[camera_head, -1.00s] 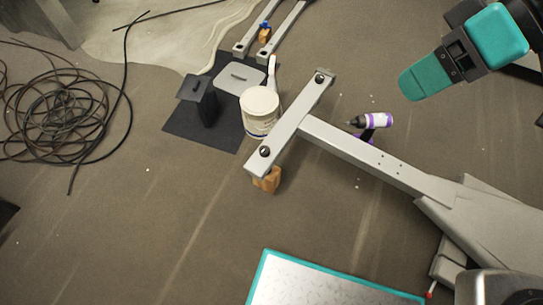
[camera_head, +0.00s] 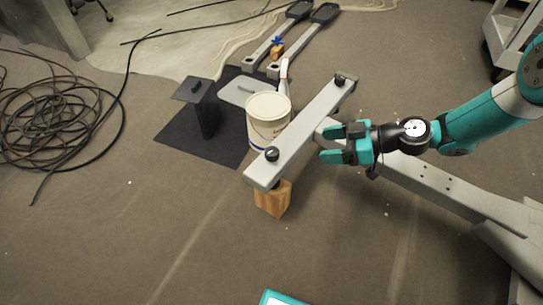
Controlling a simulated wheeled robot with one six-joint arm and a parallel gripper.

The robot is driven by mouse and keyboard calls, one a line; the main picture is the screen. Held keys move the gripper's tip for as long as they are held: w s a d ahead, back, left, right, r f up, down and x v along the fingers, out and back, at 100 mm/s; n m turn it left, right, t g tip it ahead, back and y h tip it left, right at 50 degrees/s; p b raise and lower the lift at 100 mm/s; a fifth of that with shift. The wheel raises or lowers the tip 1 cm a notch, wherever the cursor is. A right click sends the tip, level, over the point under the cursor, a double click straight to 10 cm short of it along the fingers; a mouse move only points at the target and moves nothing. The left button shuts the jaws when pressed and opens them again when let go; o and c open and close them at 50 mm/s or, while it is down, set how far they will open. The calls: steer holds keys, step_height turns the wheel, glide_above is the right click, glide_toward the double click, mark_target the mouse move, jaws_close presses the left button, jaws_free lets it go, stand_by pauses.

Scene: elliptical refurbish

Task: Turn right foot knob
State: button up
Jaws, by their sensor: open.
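The grey foot crossbar (camera_head: 306,124) of the elliptical lies diagonally in the middle of the view. One black knob (camera_head: 272,154) stands on its near left end, and another black knob (camera_head: 340,79) is on its far right end. I cannot tell for sure which one the task calls right. My gripper (camera_head: 328,144) has teal fingers, points left and is open and empty. It appears above the frame's long beam (camera_head: 430,178), just right of the crossbar and between the two knobs. Neither knob is between the fingers.
A wooden block (camera_head: 272,200) is under the crossbar's near end. A white bucket (camera_head: 266,112) stands close behind the bar. A dark mat (camera_head: 172,142) holds a black stand (camera_head: 205,112). Coiled cable (camera_head: 60,105) lies left. The front floor is largely clear.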

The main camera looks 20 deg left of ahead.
mark_target(275, 151)
steer(key=b+x, duration=0.3)
steer(key=x, duration=0.4)
steer(key=b+x, duration=0.3)
steer(key=x, duration=0.4)
steer(key=shift+d+f, duration=0.1)
steer(key=shift+f, duration=0.1)
steer(key=shift+s+a+f+b, duration=0.1)
steer(key=shift+a+b, duration=0.35)
steer(key=shift+a, duration=0.1)
steer(key=c, duration=0.9)
